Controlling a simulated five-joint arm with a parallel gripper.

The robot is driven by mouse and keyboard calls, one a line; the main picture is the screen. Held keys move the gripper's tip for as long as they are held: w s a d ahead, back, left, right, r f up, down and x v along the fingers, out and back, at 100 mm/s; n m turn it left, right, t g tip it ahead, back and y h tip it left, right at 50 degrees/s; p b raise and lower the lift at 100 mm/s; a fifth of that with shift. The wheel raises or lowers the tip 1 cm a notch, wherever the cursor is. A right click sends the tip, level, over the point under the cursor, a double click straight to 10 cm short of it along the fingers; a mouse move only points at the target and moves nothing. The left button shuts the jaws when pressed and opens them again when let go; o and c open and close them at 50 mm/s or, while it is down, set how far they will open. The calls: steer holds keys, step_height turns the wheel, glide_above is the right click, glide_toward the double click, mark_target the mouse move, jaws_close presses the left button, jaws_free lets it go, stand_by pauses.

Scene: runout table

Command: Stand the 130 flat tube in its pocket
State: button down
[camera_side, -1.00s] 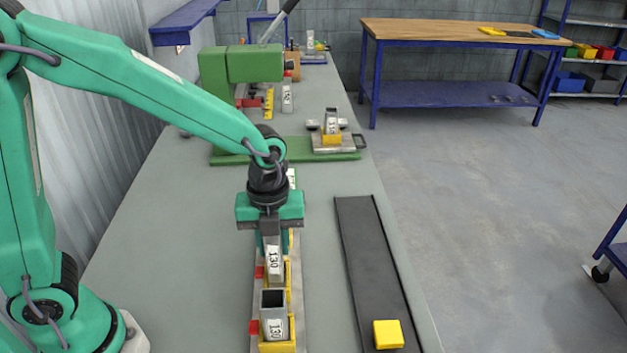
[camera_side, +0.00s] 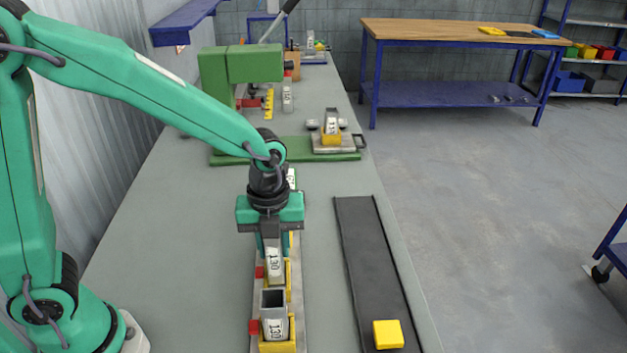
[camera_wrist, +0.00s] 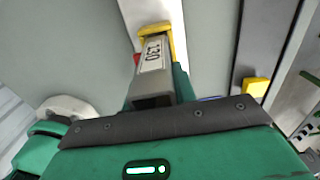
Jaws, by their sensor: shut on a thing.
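My gripper (camera_side: 271,238) is shut on a grey flat tube labelled 130 (camera_side: 274,262), upright above the rail (camera_side: 256,300). The tube's lower end is partly hidden behind a nearer tube, so I cannot tell if it is seated. A yellow pocket (camera_side: 288,275) is beside its lower part. The nearer grey tube, also labelled 130 (camera_side: 275,325), stands in a front yellow pocket (camera_side: 280,347). In the wrist view, a 130 tube (camera_wrist: 152,58) shows its open top near my gripper and its other end at a yellow pocket (camera_wrist: 156,28).
Red tabs (camera_side: 254,327) stick out left of the rail. A dark runout strip (camera_side: 368,255) with a yellow block (camera_side: 388,334) lies to the right. Behind are a green plate with a fixture holding a tube (camera_side: 332,125), and a green press (camera_side: 240,65). The table left of the rail is clear.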

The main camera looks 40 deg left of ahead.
mark_target(275, 261)
steer(key=shift+f, duration=2.2)
steer(key=c, duration=1)
jaws_free()
steer(key=shift+c, duration=0.2)
step_height(275, 261, up, 8)
steer(key=shift+a, duration=0.1)
stand_by(0.3)
steer(key=s+a+r+n+t, duration=0.2)
steer(key=s+a+r+n, duration=0.3)
steer(key=n, duration=0.8)
steer(key=s+a+r+n+t, duration=0.3)
steer(key=s+a+r+n, duration=0.2)
steer(key=n, duration=0.9)
steer(key=shift+s+a+r+t, duration=0.3)
steer(key=shift+s+a, duration=0.1)
steer(key=shift+a, duration=0.55)
